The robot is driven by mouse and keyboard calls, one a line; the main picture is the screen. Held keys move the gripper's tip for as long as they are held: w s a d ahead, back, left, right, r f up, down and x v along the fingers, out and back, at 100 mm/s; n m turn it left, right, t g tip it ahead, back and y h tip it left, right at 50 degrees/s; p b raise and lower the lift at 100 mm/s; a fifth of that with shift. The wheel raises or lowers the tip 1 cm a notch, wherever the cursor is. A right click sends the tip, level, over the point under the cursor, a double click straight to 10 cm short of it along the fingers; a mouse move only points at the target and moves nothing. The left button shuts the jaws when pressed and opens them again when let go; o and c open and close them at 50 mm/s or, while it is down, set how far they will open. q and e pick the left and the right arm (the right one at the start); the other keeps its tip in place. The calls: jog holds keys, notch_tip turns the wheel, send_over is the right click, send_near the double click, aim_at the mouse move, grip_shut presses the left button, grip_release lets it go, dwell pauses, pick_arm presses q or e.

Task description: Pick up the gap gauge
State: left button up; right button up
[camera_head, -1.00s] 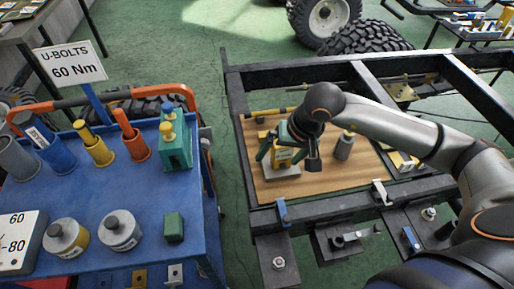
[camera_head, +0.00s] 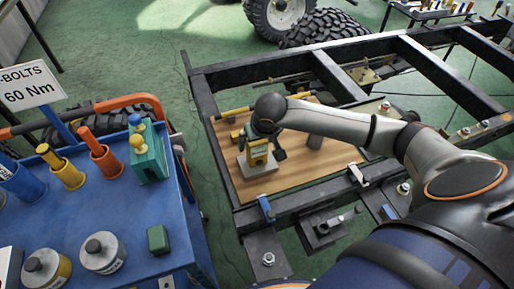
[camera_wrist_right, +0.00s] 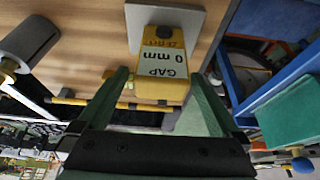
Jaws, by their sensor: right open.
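The gap gauge (camera_head: 258,157) is a yellow block on a grey plate (camera_head: 259,184) on the wooden board inside the chassis frame. My right gripper (camera_head: 262,148) is at the gauge, coming from above. In the right wrist view its two green fingers (camera_wrist_right: 157,82) are apart, one on each side of the gauge's near end. I cannot tell whether either finger touches it. My left gripper is not in view.
A grey cylinder (camera_head: 315,142) stands on the wooden board (camera_head: 300,184), right of the gauge. Dark chassis rails (camera_head: 225,160) surround the board. A blue cart (camera_head: 105,215) with tools and a green block (camera_head: 158,239) stands at the left.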

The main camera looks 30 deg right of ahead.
jog(key=shift+x, duration=1.3)
jog(key=shift+c, duration=0.4)
jog(key=c, duration=1.3)
jog(key=shift+c, duration=0.5)
jog(key=shift+w+r, duration=0.1)
jog(key=shift+r, duration=0.05)
